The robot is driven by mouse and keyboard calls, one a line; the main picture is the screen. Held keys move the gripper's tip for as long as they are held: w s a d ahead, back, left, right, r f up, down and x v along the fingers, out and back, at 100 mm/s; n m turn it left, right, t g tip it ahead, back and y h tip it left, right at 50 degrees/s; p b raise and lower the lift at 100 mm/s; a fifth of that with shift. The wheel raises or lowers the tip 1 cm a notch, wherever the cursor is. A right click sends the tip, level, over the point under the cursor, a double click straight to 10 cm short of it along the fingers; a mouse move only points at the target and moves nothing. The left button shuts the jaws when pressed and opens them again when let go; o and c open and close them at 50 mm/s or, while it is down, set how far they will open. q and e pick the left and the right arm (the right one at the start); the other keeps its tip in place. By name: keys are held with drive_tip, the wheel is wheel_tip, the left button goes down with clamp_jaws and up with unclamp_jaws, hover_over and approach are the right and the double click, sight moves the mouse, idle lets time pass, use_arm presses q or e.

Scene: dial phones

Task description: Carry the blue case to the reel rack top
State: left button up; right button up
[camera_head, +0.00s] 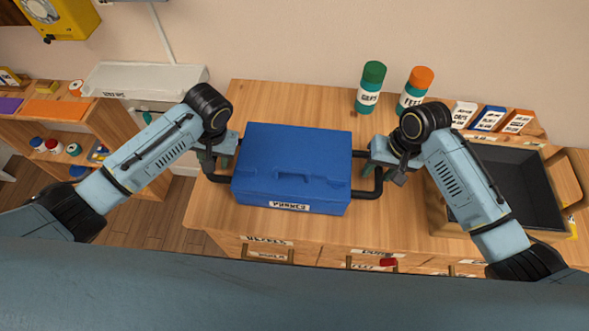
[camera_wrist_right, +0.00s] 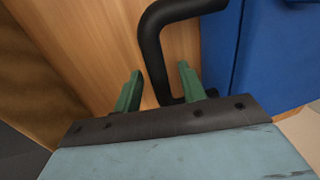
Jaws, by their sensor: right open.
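The blue case (camera_head: 292,165) lies flat on the wooden counter top, with a white label on its front and a black handle on each side. My right gripper (camera_head: 372,165) is at its right handle. In the right wrist view, the open green fingers of that gripper (camera_wrist_right: 160,82) stand either side of the black handle bar (camera_wrist_right: 154,50), with the case (camera_wrist_right: 270,60) at the right. My left gripper (camera_head: 218,165) is at the left handle; its finger gap is not clear. I cannot tell for sure which piece is the reel rack; a wooden shelf unit (camera_head: 105,122) stands at the left.
Green (camera_head: 371,87) and orange-capped (camera_head: 415,90) canisters stand behind the case. Small labelled boxes (camera_head: 488,118) and a dark tray (camera_head: 515,175) are at the right. A white labelled unit (camera_head: 145,80) stands at the left by the wall. Wooden floor shows at lower left.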

use_arm(q)
drive_tip(key=shift+f, duration=0.3)
use_arm(e)
drive_tip(key=shift+f, duration=0.25)
use_arm(q)
clamp_jaws()
use_arm(e)
clamp_jaws()
use_arm(q)
drive_tip(key=shift+w+r, duration=0.1)
use_arm(e)
drive_tip(key=shift+a+r, duration=0.1)
